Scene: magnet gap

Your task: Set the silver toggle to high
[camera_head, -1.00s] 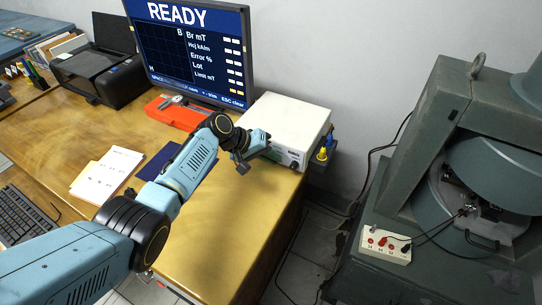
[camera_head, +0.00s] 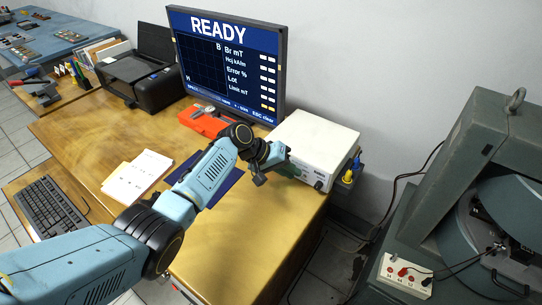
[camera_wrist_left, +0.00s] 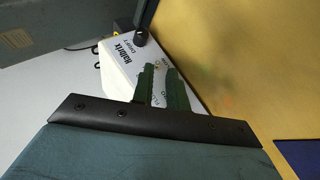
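The white instrument box (camera_head: 315,140) stands at the back right corner of the wooden desk. My left gripper (camera_head: 288,169) is at the box's front panel, in front of its left part. In the left wrist view, the two green fingers (camera_wrist_left: 161,68) lie over the panel of the white box (camera_wrist_left: 118,62), with a narrow strip of white panel showing between them. A tiny mark shows between the fingertips; I cannot tell whether it is the silver toggle. The toggle is not clearly visible in either view. My right gripper is not in view.
A black knob (camera_wrist_left: 141,37) sits on the panel beyond the fingertips. The monitor (camera_head: 228,62) reading READY stands behind the box's left side. A red case (camera_head: 205,122), papers (camera_head: 137,178) and a keyboard (camera_head: 50,207) lie on the left. The desk's front right is clear.

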